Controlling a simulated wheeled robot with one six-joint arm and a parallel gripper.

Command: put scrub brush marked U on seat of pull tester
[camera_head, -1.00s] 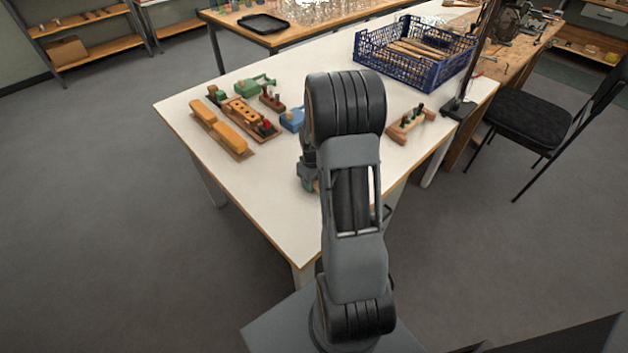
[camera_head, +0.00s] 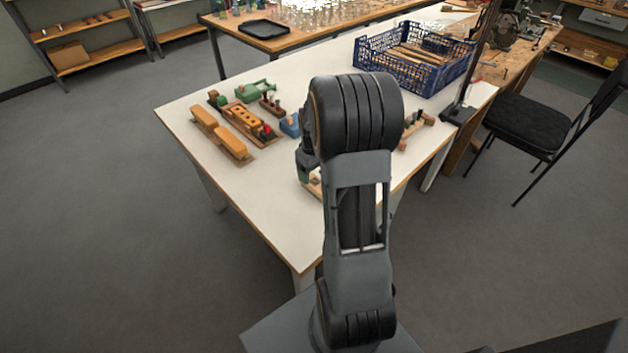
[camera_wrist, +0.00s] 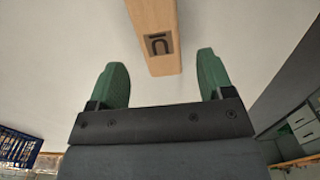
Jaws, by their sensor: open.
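The scrub brush marked U (camera_wrist: 152,22) is a pale wooden block with a dark square letter mark near its closer end. In the wrist view it lies at the top centre, beyond and between my open green fingertips. My gripper (camera_wrist: 162,70) is empty and apart from the brush. In the head view my arm hides most of the gripper, and only a small piece of wood (camera_head: 314,186) shows beside it. I cannot tell for sure which fixture on the table is the pull tester; a green device (camera_head: 257,86) and a blue one (camera_head: 290,124) stand there.
A blue crate (camera_head: 415,70) stands at the back right. The front left of the table is clear.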

